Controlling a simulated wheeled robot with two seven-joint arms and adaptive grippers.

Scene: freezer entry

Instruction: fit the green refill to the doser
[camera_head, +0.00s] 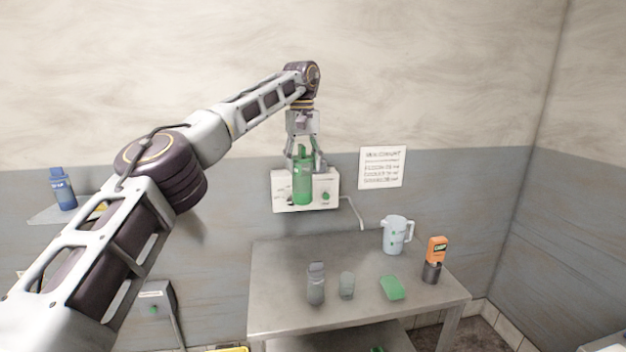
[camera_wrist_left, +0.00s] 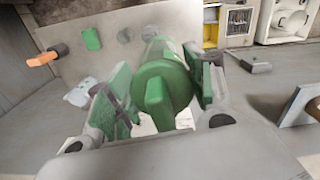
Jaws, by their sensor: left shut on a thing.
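My left gripper (camera_head: 304,150) is shut on the green refill (camera_head: 302,184), a green bottle held roughly upright. In the left wrist view the refill (camera_wrist_left: 164,84) sits between the two fingers of the gripper (camera_wrist_left: 155,95). The doser (camera_head: 327,189) is a white wall box with a green round mark and a thin pipe at its right. In the head view the refill overlaps the doser's front. I cannot tell whether they touch. My right gripper is not in view.
Below stands a metal table (camera_head: 275,262) with a grey bottle (camera_head: 316,285), a small cup (camera_head: 347,286), a green sponge (camera_head: 391,288), a measuring jug (camera_head: 396,235) and an orange device in a dark holder (camera_head: 431,272). A wall shelf at left holds a blue bottle (camera_head: 63,189). A sign (camera_head: 382,167) hangs right of the doser.

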